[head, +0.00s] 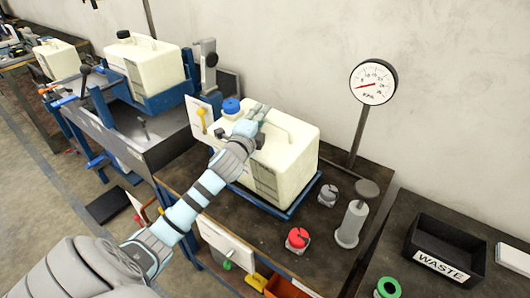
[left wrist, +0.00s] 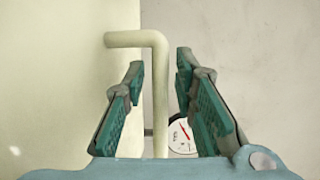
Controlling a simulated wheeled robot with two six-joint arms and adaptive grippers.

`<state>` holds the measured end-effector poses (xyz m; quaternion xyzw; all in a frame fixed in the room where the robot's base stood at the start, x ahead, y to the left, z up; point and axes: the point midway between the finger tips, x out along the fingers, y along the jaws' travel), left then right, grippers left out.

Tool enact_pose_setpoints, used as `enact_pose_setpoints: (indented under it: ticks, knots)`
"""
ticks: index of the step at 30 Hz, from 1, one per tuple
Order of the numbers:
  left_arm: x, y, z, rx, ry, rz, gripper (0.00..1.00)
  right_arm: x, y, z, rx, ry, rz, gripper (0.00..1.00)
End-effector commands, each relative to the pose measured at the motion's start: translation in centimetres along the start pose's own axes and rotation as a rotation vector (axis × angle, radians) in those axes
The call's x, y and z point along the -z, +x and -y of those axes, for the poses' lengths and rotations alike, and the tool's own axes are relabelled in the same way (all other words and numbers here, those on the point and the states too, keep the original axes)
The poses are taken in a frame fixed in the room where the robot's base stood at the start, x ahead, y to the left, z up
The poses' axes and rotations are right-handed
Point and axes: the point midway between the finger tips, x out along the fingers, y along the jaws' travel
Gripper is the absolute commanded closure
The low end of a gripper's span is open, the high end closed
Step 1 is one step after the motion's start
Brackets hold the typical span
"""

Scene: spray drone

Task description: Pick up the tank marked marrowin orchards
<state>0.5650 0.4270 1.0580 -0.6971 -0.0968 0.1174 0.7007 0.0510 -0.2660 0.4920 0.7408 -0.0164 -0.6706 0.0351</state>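A cream tank (head: 292,165) with a blue cap (head: 231,105) stands in a blue tray on the dark bench. Its front label is too small to read. My left gripper (head: 259,115) is at the tank's top, by its handle. In the left wrist view my left gripper (left wrist: 158,85) is open, with the handle (left wrist: 160,110) between its fingers and gaps on both sides. The tank's wall (left wrist: 60,80) fills the left of that view. Two similar tanks stand farther left, a nearer one (head: 158,68) and a farther one (head: 57,60). My right gripper is not in view.
A pressure gauge (head: 373,82) on a post stands behind the tank. A red-topped part (head: 298,239), a grey knob (head: 328,195) and a grey cylinder (head: 351,225) stand to its right. A black waste bin (head: 445,245) is at the far right.

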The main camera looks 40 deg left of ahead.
Motion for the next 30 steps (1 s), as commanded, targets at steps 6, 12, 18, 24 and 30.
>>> enact_pose_setpoints:
  ticks: [6,12,18,24,30]
  knots:
    - [0.0,0.0,0.0,0.000,0.000,0.000,1.00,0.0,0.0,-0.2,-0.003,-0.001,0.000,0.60]
    - [0.0,0.0,0.0,0.000,-0.001,0.000,1.00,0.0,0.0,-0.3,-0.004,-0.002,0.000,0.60]
    - [0.1,0.0,0.3,0.007,0.000,-0.003,1.00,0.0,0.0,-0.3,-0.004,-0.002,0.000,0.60]
    - [0.0,0.0,1.0,0.008,0.000,-0.002,1.00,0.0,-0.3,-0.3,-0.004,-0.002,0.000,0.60]
    - [0.0,-0.1,4.2,0.011,0.000,-0.002,1.00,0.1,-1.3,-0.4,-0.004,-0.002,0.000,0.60]
